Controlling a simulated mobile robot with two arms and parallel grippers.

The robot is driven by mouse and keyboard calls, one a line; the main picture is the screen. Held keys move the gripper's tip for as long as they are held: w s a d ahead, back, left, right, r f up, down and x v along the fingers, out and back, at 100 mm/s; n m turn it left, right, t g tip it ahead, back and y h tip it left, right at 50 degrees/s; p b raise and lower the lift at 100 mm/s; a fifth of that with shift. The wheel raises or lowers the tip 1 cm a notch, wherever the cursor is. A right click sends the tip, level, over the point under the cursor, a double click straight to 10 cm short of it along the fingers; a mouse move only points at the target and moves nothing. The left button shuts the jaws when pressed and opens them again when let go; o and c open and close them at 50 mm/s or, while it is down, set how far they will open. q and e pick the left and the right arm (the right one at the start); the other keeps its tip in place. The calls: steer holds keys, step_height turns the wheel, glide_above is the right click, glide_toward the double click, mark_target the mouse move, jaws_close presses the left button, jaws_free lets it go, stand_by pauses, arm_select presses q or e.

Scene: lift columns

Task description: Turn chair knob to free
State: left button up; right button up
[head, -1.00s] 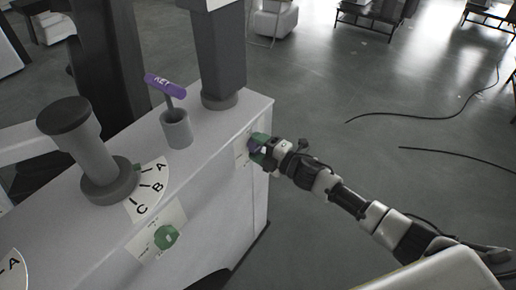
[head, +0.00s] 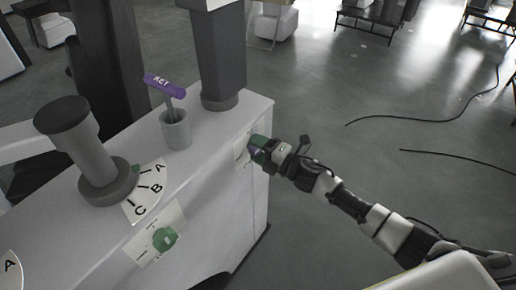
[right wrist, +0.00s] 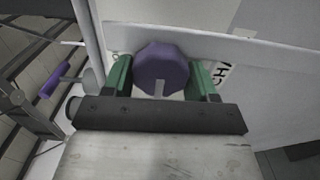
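A purple many-sided knob (right wrist: 162,68) with a pale pointer mark sits between the green fingers of my right gripper (right wrist: 162,80) in the right wrist view. The fingers lie close against both its sides, so the gripper appears shut on it. In the head view my right gripper (head: 258,150) is at a pale label plate (head: 241,151) near the right end of the console's front face, largely covering the knob. Dark letters (right wrist: 221,73), partly hidden by a finger, show beside it in the wrist view; the knob's setting is not readable. My left gripper is not in view.
A green knob (head: 164,239) on another label plate is further left on the white console (head: 215,215). On top stand a grey lever post (head: 88,150) with an A-B-C scale, a purple key handle (head: 165,86) in a grey cup, and dark columns (head: 219,60).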

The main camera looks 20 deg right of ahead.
steer(key=o, duration=0.4)
steer(key=v, duration=1.1)
steer(key=shift+w, duration=0.1)
